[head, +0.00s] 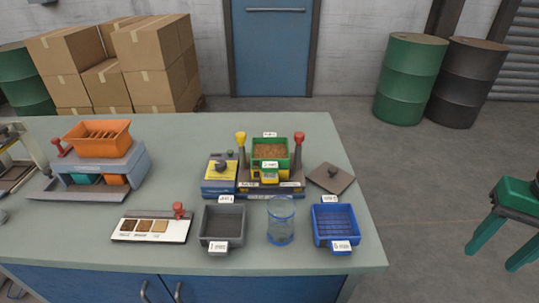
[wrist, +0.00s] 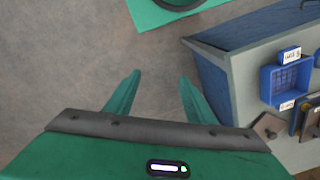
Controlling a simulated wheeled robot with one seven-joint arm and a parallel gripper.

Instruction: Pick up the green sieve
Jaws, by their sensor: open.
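The green sieve (head: 285,150) is a square green tray holding brown grains. It sits in the stand at the back middle of the table, between a yellow-topped post and a red-topped post, with a small yellow piece at its front. I cannot make it out in the wrist view. My gripper (head: 490,260) hangs off the right side of the table, well away from the sieve. In the wrist view my gripper (wrist: 160,78) has its two teal fingers apart, with only floor between them.
On the table (head: 100,205) are a grey tray (head: 222,240), a glass jar (head: 281,225), a blue tray (head: 335,226), a brown plate (head: 331,178), a sample board (head: 150,228) and an orange-topped machine (head: 98,137). Drums (head: 410,80) stand behind right. Floor between gripper and table is clear.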

